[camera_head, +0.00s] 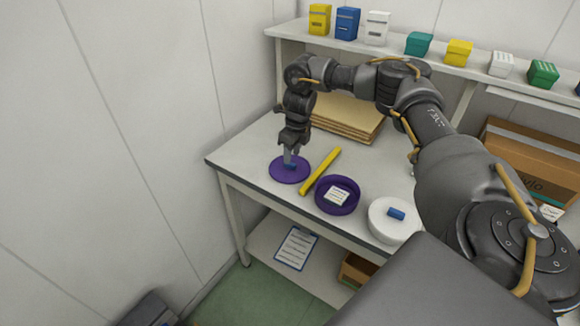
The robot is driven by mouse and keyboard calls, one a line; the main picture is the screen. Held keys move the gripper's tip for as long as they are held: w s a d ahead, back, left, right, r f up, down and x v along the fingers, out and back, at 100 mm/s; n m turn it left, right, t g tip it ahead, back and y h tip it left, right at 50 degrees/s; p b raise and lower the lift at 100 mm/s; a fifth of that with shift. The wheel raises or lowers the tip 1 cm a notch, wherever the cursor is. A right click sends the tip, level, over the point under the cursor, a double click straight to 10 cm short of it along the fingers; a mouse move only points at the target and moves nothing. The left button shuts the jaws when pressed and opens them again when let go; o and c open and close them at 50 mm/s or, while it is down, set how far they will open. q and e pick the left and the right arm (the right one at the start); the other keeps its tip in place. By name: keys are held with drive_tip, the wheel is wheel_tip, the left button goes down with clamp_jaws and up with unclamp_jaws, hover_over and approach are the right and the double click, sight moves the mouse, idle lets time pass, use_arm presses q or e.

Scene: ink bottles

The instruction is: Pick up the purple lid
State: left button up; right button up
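The purple lid (280,173) is a flat round disc with a small blue knob, lying on the left part of the white table. My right gripper (291,161) points down over the middle of the lid, with its fingertips at the blue knob. The fingers partly hide the knob, and I cannot tell whether they are closed on it. A round purple container (322,203) stands open to the right, with a white labelled item (337,195) inside. My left gripper is not in view.
A yellow bar (320,171) lies between the lid and the purple container. A white round container (386,231) with a blue knob stands at the table's front edge. Brown folders (345,118) lie behind. A shelf (440,66) with coloured boxes runs along the back, and a wall is at left.

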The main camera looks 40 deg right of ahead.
sight(290, 166)
drive_tip(key=shift+w+a+f+p, duration=0.1)
drive_tip(key=shift+w+f+p, duration=0.1)
drive_tip(key=shift+f, duration=0.8)
drive_tip(key=shift+w+a+f+p, duration=0.1)
drive_tip(key=shift+w+f+p, duration=0.05)
drive_tip(key=shift+f, duration=0.8)
clamp_jaws()
